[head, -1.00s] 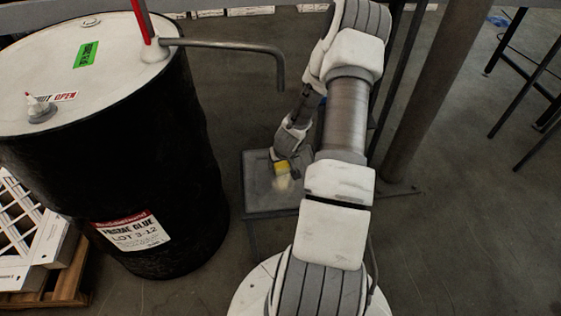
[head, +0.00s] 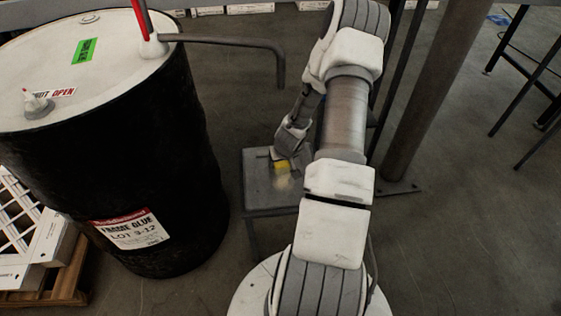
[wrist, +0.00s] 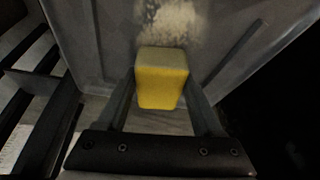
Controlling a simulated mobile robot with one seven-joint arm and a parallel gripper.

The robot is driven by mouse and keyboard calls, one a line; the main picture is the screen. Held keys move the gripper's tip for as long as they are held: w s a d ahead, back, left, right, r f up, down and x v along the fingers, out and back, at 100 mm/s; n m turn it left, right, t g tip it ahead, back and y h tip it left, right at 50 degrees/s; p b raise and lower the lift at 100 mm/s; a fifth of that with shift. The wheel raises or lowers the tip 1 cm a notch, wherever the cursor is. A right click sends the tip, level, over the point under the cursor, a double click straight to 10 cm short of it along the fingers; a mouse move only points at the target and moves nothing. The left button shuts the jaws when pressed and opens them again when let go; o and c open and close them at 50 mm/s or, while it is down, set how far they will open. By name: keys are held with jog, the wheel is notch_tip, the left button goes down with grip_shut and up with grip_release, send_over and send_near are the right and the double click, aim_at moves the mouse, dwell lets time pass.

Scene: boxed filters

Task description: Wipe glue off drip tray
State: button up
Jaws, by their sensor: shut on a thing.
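The grey drip tray (head: 258,197) stands low on a stand, to the right of the black drum, under the drum's bent spout. A pale patch of glue (head: 284,183) lies on the tray, and it also shows in the wrist view (wrist: 172,22) just past the sponge. My gripper (head: 280,160) is over the tray, shut on a yellow sponge (wrist: 162,84). The sponge (head: 281,167) is at the edge of the pale patch. I cannot tell whether it touches the tray surface. My arm hides the tray's right part in the head view.
The black glue drum (head: 110,150) stands close on the left, with a bent pipe (head: 235,43) reaching over toward the tray. A thick post (head: 430,95) stands to the right. White boxes on a pallet (head: 60,278) are at lower left.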

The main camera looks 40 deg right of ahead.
jog(key=shift+f+b, duration=0.5)
jog(key=shift+f, duration=0.1)
jog(key=shift+r, duration=0.1)
